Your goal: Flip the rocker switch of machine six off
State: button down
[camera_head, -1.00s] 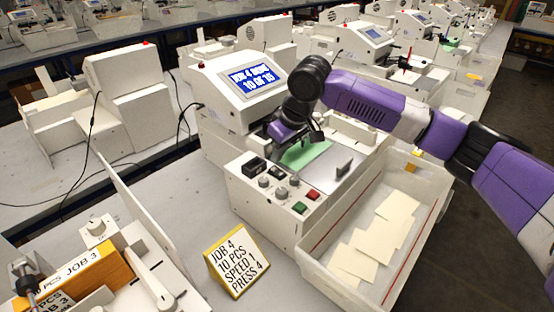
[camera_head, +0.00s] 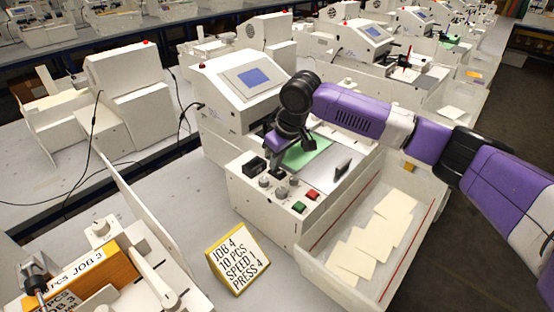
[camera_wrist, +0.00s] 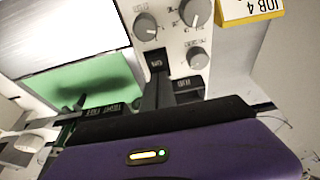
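The near machine (camera_head: 240,90) has a screen (camera_head: 253,77) that shows plain blue with no readable text. My gripper (camera_head: 268,152) hangs just behind the switch in the head view. In the wrist view my gripper's dark fingers (camera_wrist: 156,84) look shut together with nothing between them. Their tips reach the switch's lower edge; whether they touch it I cannot tell. No machine number is readable.
Several knobs (camera_head: 280,191), a green button (camera_head: 299,207) and a red button (camera_head: 312,195) lie close beside the switch. A white bin (camera_head: 433,215) with cards stands right. A yellow sign (camera_head: 237,258) reading "JOB 4" stands in front. Green material (camera_head: 306,152) lies under my arm.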

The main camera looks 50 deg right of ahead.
jog(key=shift+s, duration=0.25)
jog(key=shift+s+p, duration=0.45)
jog(key=shift+s, duration=0.2)
